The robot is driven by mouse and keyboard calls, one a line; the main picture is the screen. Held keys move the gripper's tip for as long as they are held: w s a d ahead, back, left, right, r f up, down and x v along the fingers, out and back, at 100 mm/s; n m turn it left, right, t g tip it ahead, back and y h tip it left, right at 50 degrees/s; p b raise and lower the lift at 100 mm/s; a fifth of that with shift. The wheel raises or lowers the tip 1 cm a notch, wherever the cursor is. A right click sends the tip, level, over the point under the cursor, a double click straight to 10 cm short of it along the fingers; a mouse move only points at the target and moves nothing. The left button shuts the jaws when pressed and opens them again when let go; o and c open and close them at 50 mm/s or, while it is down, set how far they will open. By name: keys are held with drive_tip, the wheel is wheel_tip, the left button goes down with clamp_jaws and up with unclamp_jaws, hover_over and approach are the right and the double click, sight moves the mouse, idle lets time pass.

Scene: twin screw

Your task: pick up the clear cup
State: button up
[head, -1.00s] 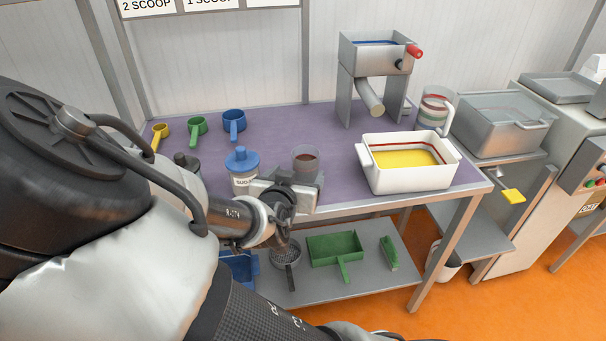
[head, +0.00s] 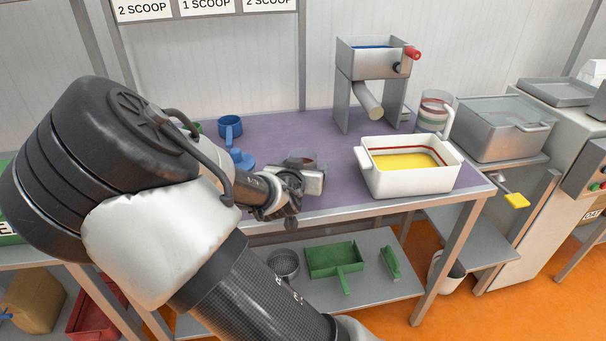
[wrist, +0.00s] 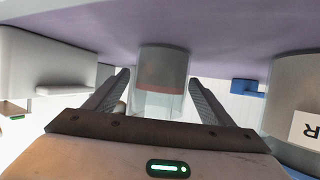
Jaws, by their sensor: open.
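The clear cup (head: 303,154) stands on the purple table, with something brownish-red inside. In the head view its lower part is hidden behind my gripper (head: 308,182). In the wrist view, which is upside down, the clear cup (wrist: 163,62) appears in the middle, between the two fingers of my gripper (wrist: 160,78). The fingers are spread wide, one on each side of the cup, with a visible gap. I cannot tell how far they reach past it.
A white tub (head: 412,180) with yellow contents stands to the right of the cup. A blue-lidded jar (head: 240,158) is to the left, mostly behind my arm. A blue scoop (head: 230,126) lies behind it. A metal machine (head: 372,80) and a striped jug (head: 434,110) stand at the back right.

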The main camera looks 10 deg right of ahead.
drive_tip(key=shift+c, duration=0.4)
drive_tip(key=c, duration=1.2)
drive_tip(key=shift+o, duration=0.2)
drive_tip(key=shift+r, duration=0.1)
